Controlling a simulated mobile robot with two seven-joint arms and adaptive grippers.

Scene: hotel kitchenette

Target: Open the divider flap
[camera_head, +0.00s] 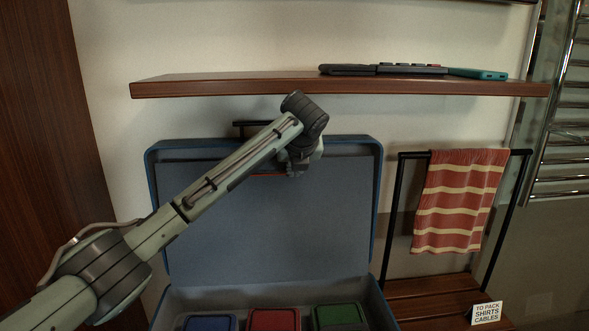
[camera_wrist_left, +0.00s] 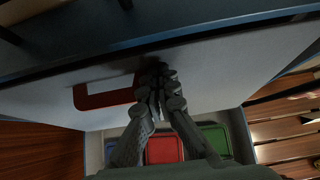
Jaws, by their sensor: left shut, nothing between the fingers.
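A blue suitcase (camera_head: 153,205) stands open with its lid raised toward the wall. A grey panel (camera_head: 300,225) stands upright inside the lid; I take it for the divider flap, but cannot tell whether it is apart from the lid. A red pull loop (camera_wrist_left: 97,101) shows on this panel in the left wrist view, and a bit of it near the panel's top in the head view (camera_head: 268,175). My left gripper (camera_head: 294,172) is shut and empty at the panel's upper part, beside the loop. In the wrist view its fingertips (camera_wrist_left: 160,72) partly hide the loop's end.
Blue (camera_head: 210,322), red (camera_head: 274,320) and green (camera_head: 340,317) lidded cases lie in the suitcase base. A wooden shelf (camera_head: 240,88) runs just above the lid and my wrist.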

